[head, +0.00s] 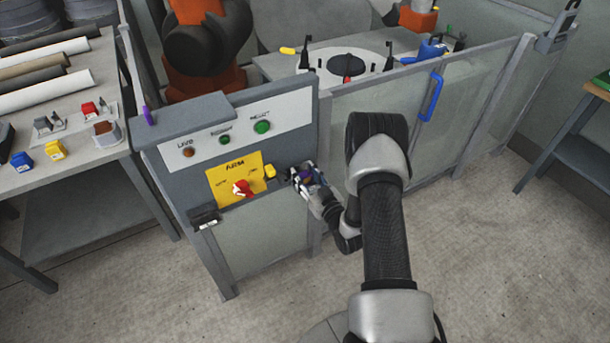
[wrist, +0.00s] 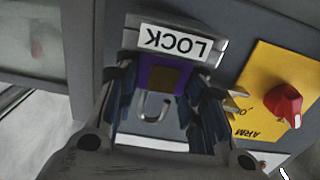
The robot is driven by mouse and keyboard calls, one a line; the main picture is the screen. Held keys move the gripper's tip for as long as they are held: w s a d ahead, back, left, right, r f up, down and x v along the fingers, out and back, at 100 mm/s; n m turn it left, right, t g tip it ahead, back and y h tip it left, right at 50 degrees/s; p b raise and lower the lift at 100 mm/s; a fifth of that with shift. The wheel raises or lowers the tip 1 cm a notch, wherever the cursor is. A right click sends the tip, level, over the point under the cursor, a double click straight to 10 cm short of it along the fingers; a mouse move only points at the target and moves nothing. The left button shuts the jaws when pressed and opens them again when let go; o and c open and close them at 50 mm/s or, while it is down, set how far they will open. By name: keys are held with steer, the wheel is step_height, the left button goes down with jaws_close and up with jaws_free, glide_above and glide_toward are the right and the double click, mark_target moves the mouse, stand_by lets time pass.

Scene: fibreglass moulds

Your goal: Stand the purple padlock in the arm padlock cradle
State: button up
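The purple padlock (wrist: 160,77) is between the fingers of my gripper (wrist: 162,88), with its grey shackle towards the camera. In the wrist view it sits right against the grey arm padlock cradle (wrist: 130,38), which bears an upside-down LOCK label (wrist: 176,45). Whether the padlock rests fully in the cradle cannot be told. My gripper appears shut on the padlock's sides. In the head view my gripper (head: 304,178) is at the panel's right edge, and it mostly hides the padlock and cradle.
The yellow ARM plate (head: 234,178) with a red knob (head: 241,188) is left of my gripper, with a yellow piece (head: 270,171) between. A black holder (head: 204,217) juts from the panel's lower left. A fence (head: 380,110) with a blue handle (head: 431,97) stands right.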

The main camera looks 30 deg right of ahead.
steer(key=o, duration=0.5)
steer(key=s, duration=1.2)
steer(key=shift+d, duration=0.2)
